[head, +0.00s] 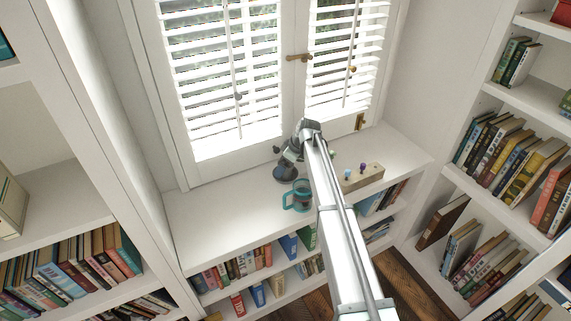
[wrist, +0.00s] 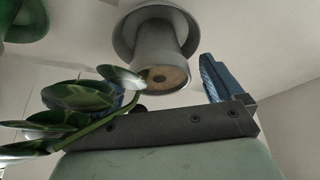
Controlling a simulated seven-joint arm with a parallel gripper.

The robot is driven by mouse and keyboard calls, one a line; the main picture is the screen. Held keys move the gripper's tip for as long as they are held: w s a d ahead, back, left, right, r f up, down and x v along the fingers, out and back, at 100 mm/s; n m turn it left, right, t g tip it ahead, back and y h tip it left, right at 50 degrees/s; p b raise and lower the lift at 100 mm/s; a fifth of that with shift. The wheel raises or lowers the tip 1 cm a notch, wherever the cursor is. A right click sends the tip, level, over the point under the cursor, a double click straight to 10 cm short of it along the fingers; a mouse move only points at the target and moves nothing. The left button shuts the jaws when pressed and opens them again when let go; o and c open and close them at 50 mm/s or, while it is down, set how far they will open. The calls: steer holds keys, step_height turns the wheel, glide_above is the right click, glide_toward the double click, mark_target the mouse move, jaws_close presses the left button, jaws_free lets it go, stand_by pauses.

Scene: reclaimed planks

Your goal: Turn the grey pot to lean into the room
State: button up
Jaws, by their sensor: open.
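The grey pot (wrist: 155,50) shows in the wrist view at the top middle, with a wide grey flange around its far end and a tan round face towards me. In the head view it is a dark grey shape (head: 285,172) on the white window shelf, partly covered by my arm. A plant with large green leaves (wrist: 75,97) and a curved stem leans from it to the left in the wrist view. My gripper (wrist: 167,77) is open, its blue right finger beside the pot and its left finger mostly hidden by leaves. I see no contact. In the head view my gripper (head: 291,152) is just above the pot.
A wooden block with coloured knobs (head: 362,177) lies to the right of my arm. Shuttered windows (head: 225,75) rise behind. The shelf's left part (head: 215,215) is clear.

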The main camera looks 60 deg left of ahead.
steer(key=shift+r, duration=0.1)
steer(key=v, duration=1.3)
steer(key=shift+w+d+r, duration=0.15)
steer(key=shift+d+r, duration=0.05)
steer(key=shift+r, duration=0.1)
